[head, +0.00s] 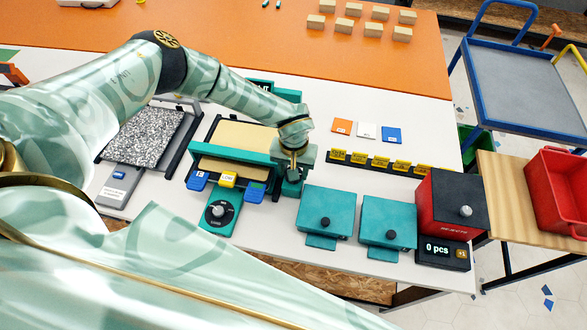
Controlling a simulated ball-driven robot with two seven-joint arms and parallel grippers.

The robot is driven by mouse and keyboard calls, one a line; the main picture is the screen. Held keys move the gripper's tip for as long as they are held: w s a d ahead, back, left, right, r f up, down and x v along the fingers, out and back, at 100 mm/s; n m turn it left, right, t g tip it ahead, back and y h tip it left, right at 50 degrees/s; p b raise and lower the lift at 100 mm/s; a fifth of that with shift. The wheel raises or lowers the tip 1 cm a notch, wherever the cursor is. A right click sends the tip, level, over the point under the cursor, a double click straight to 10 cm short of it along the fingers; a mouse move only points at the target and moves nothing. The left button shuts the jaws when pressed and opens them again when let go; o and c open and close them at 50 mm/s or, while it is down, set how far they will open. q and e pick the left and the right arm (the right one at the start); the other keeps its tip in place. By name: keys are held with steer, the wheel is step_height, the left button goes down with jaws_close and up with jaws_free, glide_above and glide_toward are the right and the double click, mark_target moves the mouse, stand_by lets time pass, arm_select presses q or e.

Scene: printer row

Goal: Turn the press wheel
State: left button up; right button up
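A teal press (225,172) with a beige bed stands on the white table at centre. My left gripper (293,166) points down at the press's right end, over a teal block (291,187). The gripper and wrist cover much of that end, so I cannot make out a press wheel clearly there. Whether the fingers touch or grip anything cannot be told. A black round dial (219,213) on a teal base sits in front of the press, apart from the gripper. My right gripper is not in view.
A yellow-tagged rack (380,163) lies behind. A speckled slab (145,135) is left.

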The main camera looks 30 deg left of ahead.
arm_select(q)
steer(key=shift+w+a+r, duration=0.1)
steer(key=shift+w+r, duration=0.1)
steer(key=shift+w, duration=0.2)
steer(key=o, duration=1)
steer(key=shift+w+f, duration=0.1)
steer(key=shift+s+f, duration=0.1)
steer(key=shift+s, duration=0.25)
steer(key=r, duration=0.5)
steer(key=r+p, duration=0.1)
steer(key=r, duration=0.5)
steer(key=r+p, duration=0.1)
steer(key=r, duration=0.4)
steer(key=shift+w+d+r, duration=0.1)
steer(key=shift+d+r, duration=0.15)
steer(key=shift+d, duration=0.05)
